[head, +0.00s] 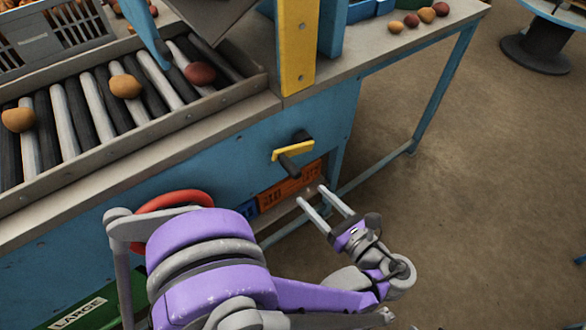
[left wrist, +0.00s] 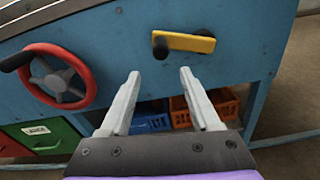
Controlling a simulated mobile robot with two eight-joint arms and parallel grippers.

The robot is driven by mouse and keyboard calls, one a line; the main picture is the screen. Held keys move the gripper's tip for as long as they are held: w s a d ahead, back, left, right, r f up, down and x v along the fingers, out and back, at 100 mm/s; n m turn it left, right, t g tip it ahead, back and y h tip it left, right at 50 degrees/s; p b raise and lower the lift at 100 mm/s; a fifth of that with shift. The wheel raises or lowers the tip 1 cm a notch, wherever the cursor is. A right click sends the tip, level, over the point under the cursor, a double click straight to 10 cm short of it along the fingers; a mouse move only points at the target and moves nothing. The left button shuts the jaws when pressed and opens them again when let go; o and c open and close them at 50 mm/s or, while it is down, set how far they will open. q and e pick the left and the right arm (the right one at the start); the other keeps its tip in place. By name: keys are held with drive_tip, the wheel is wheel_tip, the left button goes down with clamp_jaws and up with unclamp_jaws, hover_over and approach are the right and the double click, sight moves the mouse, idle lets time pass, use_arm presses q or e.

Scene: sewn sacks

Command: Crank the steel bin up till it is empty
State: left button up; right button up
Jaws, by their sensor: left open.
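A yellow crank (head: 293,151) with a dark handle (head: 288,166) sticks out from the blue front panel of the bench. It also shows in the left wrist view as a yellow arm (left wrist: 190,42) with its dark handle (left wrist: 160,47) at the left end. My left gripper (head: 311,195) is open and empty, a little below and to the right of the crank in the head view. In the left wrist view its fingertips (left wrist: 160,73) are apart below the crank, not touching it. The steel bin (head: 213,15) shows only partly at the top of the head view. My right gripper is not in view.
A roller bed (head: 85,108) carries a few round, potato-like items (head: 125,86). A red handwheel (left wrist: 58,77) sits left of the crank on the same panel. Open floor (head: 480,180) lies to the right.

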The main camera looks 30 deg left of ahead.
sight(299, 176)
use_arm(q)
drive_tip(key=shift+y, duration=0.3)
drive_tip(key=x, duration=0.3)
drive_tip(key=b+x, duration=0.1)
drive_tip(key=x, duration=0.2)
drive_tip(key=r+x, duration=0.1)
drive_tip(key=x, duration=0.2)
drive_tip(key=shift+w+a, duration=0.2)
drive_tip(key=shift+w, duration=0.2)
drive_tip(key=shift+c, duration=0.2)
clamp_jaws()
drive_tip(key=shift+m, duration=0.3)
idle(0.5)
